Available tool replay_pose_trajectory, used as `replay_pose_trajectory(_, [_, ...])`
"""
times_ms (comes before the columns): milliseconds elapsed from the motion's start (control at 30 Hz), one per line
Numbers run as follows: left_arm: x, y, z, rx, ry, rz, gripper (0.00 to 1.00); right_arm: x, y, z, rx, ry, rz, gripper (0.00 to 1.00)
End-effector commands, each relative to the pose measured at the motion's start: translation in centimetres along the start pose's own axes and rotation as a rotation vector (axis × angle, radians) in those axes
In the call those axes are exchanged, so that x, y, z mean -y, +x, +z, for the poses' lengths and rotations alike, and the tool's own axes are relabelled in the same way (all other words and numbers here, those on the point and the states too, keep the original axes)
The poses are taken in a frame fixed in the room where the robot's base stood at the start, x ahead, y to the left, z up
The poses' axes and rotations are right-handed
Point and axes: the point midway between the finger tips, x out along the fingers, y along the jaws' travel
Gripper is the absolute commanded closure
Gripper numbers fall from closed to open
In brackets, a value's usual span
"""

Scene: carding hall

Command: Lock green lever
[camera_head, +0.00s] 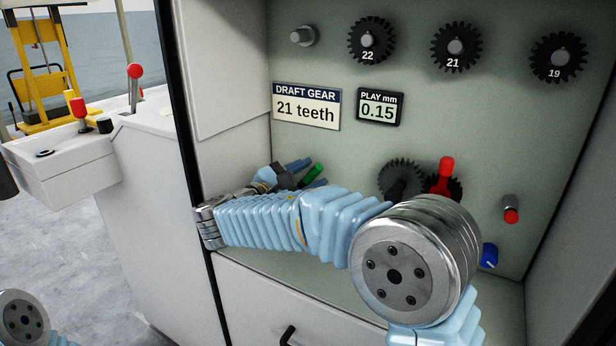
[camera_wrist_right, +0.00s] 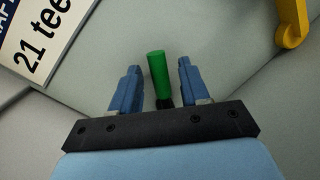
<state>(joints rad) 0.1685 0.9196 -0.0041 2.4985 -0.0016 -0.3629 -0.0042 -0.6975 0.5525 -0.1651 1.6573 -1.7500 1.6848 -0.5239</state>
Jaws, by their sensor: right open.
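In the right wrist view the green lever (camera_wrist_right: 158,76) stands between the two spread fingers of the right gripper (camera_wrist_right: 157,68). My forearm hides the panel below the lever. My left gripper is out of view.
The draft gear sign (camera_head: 306,106) reads 21 teeth, beside a play display (camera_head: 380,107) showing 0.15. Gears 22 (camera_head: 371,42), 21 (camera_head: 456,47) and 19 (camera_head: 558,58) hang above. A red handle (camera_head: 446,172) and blue knob (camera_head: 489,256) are right. A yellow piece (camera_wrist_right: 291,22) is near the gripper.

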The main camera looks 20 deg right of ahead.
Motion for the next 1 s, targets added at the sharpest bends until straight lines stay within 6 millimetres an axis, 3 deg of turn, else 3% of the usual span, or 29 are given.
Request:
replay_pose_trajectory(233, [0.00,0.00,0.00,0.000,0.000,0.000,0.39,0.00,0.11,0.01,0.000,0.000,0.000,0.55])
replay_pose_trajectory(533, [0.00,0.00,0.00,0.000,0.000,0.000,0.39,0.00,0.08,0.00,0.000,0.000,0.000,0.99])
replay_pose_trajectory(1000, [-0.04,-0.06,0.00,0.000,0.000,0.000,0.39,-0.28,0.34,-0.29,-0.003,0.017,-0.004,1.00])
